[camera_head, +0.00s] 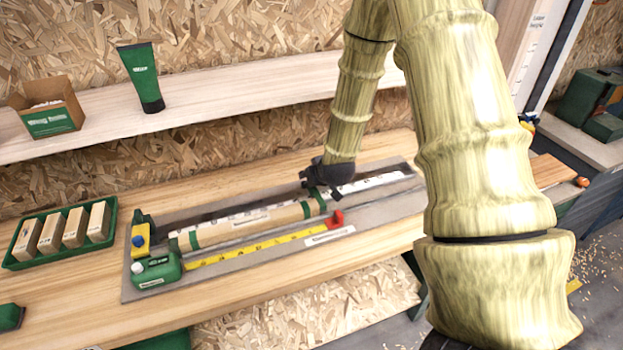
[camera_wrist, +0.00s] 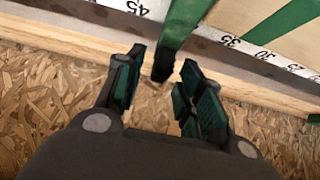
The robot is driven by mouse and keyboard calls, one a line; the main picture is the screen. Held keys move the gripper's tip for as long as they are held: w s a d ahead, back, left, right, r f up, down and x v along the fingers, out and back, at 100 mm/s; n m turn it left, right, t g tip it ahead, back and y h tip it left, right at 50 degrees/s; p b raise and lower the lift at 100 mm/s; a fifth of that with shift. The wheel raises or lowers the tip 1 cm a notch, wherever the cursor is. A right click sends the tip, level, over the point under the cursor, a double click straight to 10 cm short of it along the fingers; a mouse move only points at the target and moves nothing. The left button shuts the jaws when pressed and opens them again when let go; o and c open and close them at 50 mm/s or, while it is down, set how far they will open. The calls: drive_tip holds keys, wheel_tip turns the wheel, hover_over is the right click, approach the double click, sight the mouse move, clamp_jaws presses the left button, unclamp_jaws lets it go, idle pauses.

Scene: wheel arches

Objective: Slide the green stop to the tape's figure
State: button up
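My gripper (camera_head: 320,182) is over the white scale rail (camera_head: 375,183) at the back of the grey plate. In the wrist view my gripper (camera_wrist: 162,62) is open. The green stop (camera_wrist: 180,28) crosses the scale, and its dark end lies between the fingertips, with a narrow gap seen each side. The stop sits between the figures 45 and 35 and hides the marks under it. In the head view the stop (camera_head: 335,194) is partly hidden by the gripper. The yellow tape (camera_head: 255,247) runs from its green case (camera_head: 157,272) to a red end piece (camera_head: 336,219); its figures are too small to read.
A wooden bar with green bands (camera_head: 245,222) lies between tape and scale, left of the stop. A green tray of wood blocks (camera_head: 62,237) stands at the left. A yellow-and-green piece (camera_head: 141,236) is at the plate's left end. A shelf (camera_head: 215,93) runs above the bench.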

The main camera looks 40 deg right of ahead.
drive_tip(key=v, duration=1.1)
idle(0.5)
